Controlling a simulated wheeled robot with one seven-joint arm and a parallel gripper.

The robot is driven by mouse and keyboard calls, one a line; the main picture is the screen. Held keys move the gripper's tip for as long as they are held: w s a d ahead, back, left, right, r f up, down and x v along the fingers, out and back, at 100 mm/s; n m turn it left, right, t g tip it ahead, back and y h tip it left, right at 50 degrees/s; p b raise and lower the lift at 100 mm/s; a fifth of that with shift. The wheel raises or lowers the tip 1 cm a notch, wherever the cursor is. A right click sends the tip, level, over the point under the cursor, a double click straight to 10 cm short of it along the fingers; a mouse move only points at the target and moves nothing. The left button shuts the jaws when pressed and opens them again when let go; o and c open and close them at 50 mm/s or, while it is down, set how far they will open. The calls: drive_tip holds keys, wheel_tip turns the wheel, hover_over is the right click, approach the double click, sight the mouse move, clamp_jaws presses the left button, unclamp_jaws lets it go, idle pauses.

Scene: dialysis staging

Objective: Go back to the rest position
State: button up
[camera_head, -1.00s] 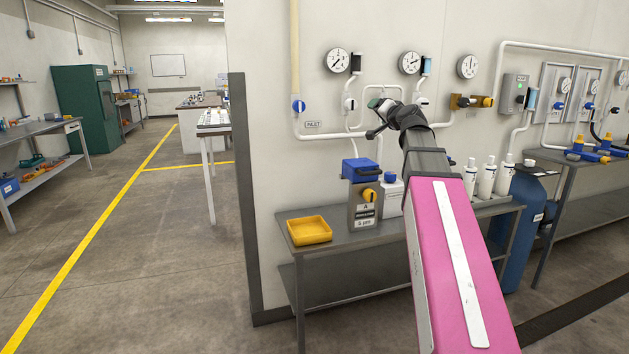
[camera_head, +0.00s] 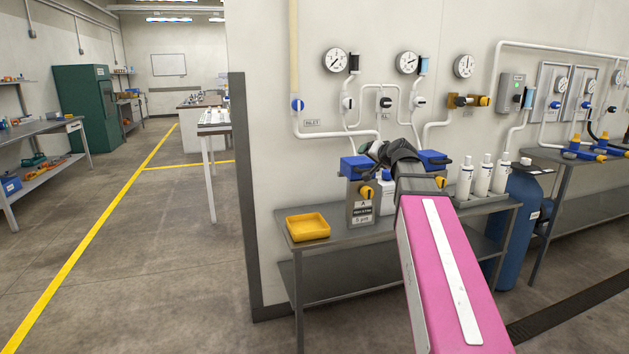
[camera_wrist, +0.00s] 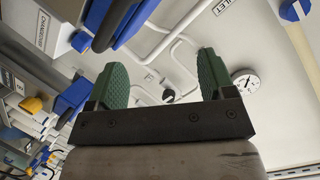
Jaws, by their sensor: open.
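My gripper (camera_wrist: 163,80) shows in the wrist view with its two green padded fingers spread apart. It is open and nothing is between the fingers; the white wall with pipes lies beyond them. In the head view my pink arm reaches over the steel bench (camera_head: 330,241), and its dark wrist is in front of the blue-topped units. The fingers are mostly hidden there behind the wrist. A blue-topped unit (camera_head: 357,166) with a yellow knob stands left of the wrist, and another blue-topped part (camera_head: 433,158) shows to its right.
A yellow tray (camera_head: 308,227) sits at the bench's left end. White bottles (camera_head: 483,176) stand right of my arm, with a blue cylinder (camera_head: 517,230) beside the bench. Gauges (camera_head: 335,61) and pipes line the wall. Floor at left is open.

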drive_tip(key=s+a+f+n+g+h, duration=0.1)
drive_tip(key=s+f+g, duration=0.25)
drive_tip(key=f, duration=0.85)
drive_tip(key=s+a+f+n+g+h, duration=0.1)
drive_tip(key=s+f+g, duration=0.3)
drive_tip(key=f, duration=0.9)
drive_tip(key=s+d+f+n+g+h, duration=0.1)
drive_tip(key=s+f+g+h, duration=0.2)
drive_tip(key=s+f, duration=1.5)
drive_tip(key=f+g, duration=0.1)
drive_tip(key=g, duration=0.2)
drive_tip(key=shift+s+f+n, duration=0.15)
drive_tip(key=shift+s+n, duration=0.05)
drive_tip(key=shift+n, duration=0.2)
